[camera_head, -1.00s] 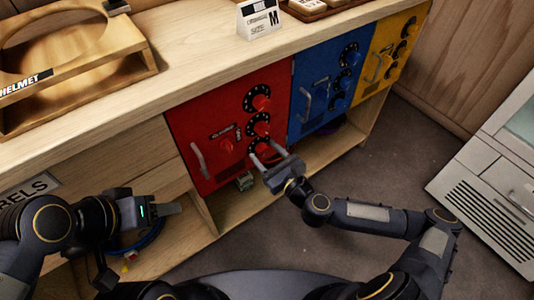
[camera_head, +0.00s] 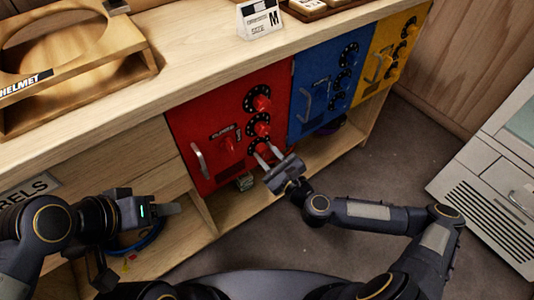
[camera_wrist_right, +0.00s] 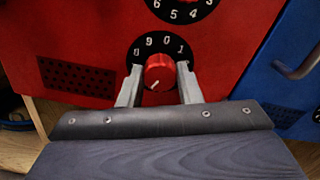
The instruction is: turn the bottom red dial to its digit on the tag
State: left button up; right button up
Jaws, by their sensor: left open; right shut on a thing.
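The red locker door (camera_head: 205,160) carries three black-ringed dials with red knobs, one above another. My right gripper (camera_head: 268,154) is at the bottom red dial (camera_head: 262,145), partly covering it. In the right wrist view the gripper (camera_wrist_right: 158,78) is shut on the bottom dial's red knob (camera_wrist_right: 159,68), one finger on each side. The digits 8, 9, 0 and 1 show above the knob. Its white mark points down and left. The fingers hide the lower digits. My left gripper (camera_head: 160,210) is open and empty at the lower left. I cannot make out a tag's digits.
A handle (camera_head: 200,160) stands out from the red door. A blue door (camera_head: 318,90) and a yellow door (camera_head: 388,55) with their own dials are to the right. A wooden helmet stand (camera_head: 75,70) and a size sign (camera_head: 259,18) stand on the counter. Floor in front is clear.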

jog(key=n, duration=0.4)
jog(key=shift+n, duration=0.3)
jog(key=n, duration=0.3)
jog(key=shift+n, duration=0.3)
jog(key=n, duration=0.3)
jog(key=shift+n, duration=0.3)
jog(key=n, duration=0.3)
jog(key=shift+n+b, duration=0.3)
jog(key=shift+b, duration=0.05)
jog(key=n+b, duration=0.1)
jog(key=n, duration=0.4)
jog(key=shift+f+b, duration=0.15)
jog(key=shift+b, duration=0.15)
jog(key=n+b, duration=0.3)
jog(key=n, duration=0.3)
jog(key=o, duration=1)
jog(key=shift+c, duration=0.2)
